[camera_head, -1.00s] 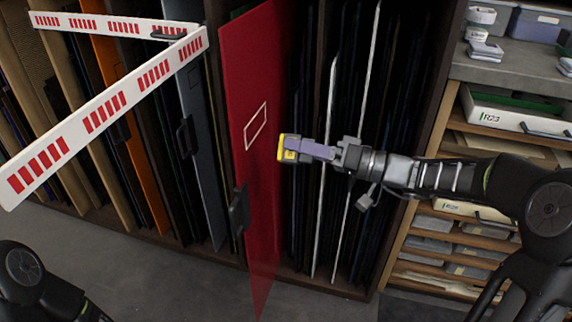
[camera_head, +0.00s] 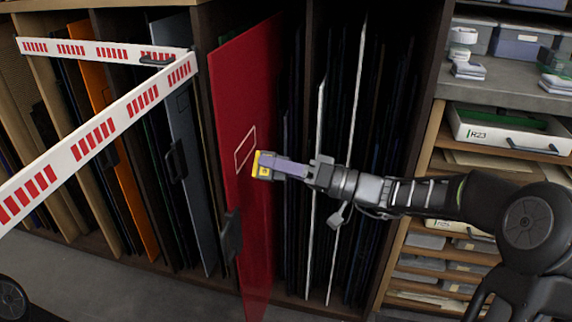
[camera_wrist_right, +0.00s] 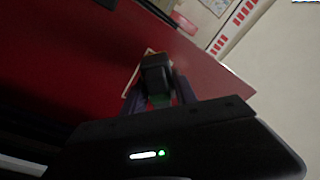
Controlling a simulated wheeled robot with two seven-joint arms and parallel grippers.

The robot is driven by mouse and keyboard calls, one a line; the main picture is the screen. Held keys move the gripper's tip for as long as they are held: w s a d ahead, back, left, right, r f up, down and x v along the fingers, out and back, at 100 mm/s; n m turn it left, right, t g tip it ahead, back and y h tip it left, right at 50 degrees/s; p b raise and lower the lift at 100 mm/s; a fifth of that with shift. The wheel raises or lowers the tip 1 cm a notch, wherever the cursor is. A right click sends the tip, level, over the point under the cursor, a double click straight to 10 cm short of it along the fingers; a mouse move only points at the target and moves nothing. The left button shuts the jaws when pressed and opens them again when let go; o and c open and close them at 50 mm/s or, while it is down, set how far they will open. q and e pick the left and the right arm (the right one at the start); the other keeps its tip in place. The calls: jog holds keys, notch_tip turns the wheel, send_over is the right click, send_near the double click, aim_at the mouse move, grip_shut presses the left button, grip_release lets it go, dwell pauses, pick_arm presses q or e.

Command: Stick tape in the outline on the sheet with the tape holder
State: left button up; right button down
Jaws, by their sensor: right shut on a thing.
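A red glass sheet (camera_head: 243,100) stands upright, pulled partway out of the rack. A pale rectangular outline (camera_head: 245,150) is drawn on its face. My right gripper (camera_head: 284,167) is shut on the tape holder (camera_head: 264,165), whose yellow end points at the sheet. The holder is just right of the outline and overlaps its edge in the head view; whether it touches the sheet I cannot tell. In the right wrist view the dark back of the tape holder (camera_wrist_right: 157,78) sits between the fingers, in front of the red sheet (camera_wrist_right: 70,50), and covers most of the outline. My left gripper is out of view.
A red-and-white striped barrier (camera_head: 100,133) angles across the left. Dark handles stick out from the sheets, one at the red sheet's lower edge (camera_head: 231,236). Rack slots (camera_head: 345,130) lie behind my right arm. Drawers and shelves (camera_head: 510,130) stand at right.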

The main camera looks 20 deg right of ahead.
jog(key=shift+x, duration=1.25)
jog(key=shift+s+f, duration=0.1)
jog(key=shift+b+x, duration=0.55)
jog(key=shift+x, duration=0.4)
jog(key=shift+f, duration=0.15)
jog(key=shift+w+d+b, duration=0.45)
jog(key=shift+w+d, duration=0.15)
jog(key=shift+w, duration=0.25)
jog(key=shift+w+d, duration=0.4)
jog(key=shift+w, duration=0.15)
